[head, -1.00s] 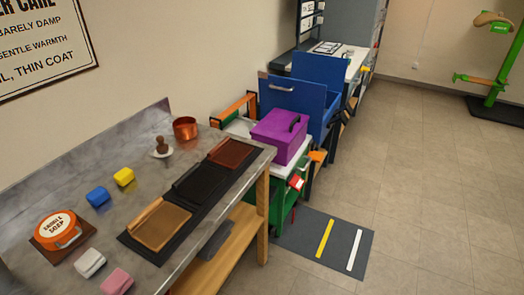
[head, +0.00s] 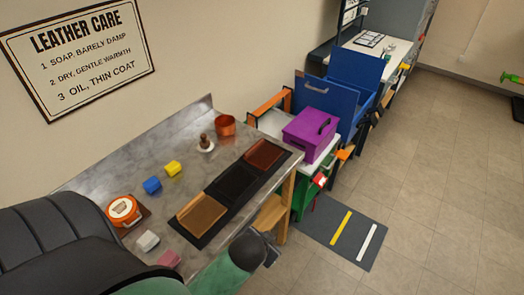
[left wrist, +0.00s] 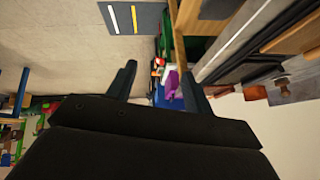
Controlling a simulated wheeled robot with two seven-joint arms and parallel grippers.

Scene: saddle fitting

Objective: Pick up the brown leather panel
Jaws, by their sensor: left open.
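The reddish-brown leather panel (head: 264,156) lies flat at the far end of a black mat (head: 206,240) on the steel bench. A black panel (head: 234,180) lies in the middle, and a tan-brown panel (head: 202,214) at the near end. My left arm crosses the lower left of the head view, its dark wrist by the bench's front edge. In the left wrist view my left gripper (left wrist: 158,84) is open, with nothing between its fingers. It is apart from the panels. My right gripper is not in view.
The bench (head: 118,178) also holds an orange soap tin (head: 124,212), blue (head: 152,185) and yellow (head: 173,168) blocks, and a copper pot (head: 225,126). A purple box (head: 310,134) stands on a cart beyond the bench. A striped floor mat (head: 343,230) lies right, with open floor around.

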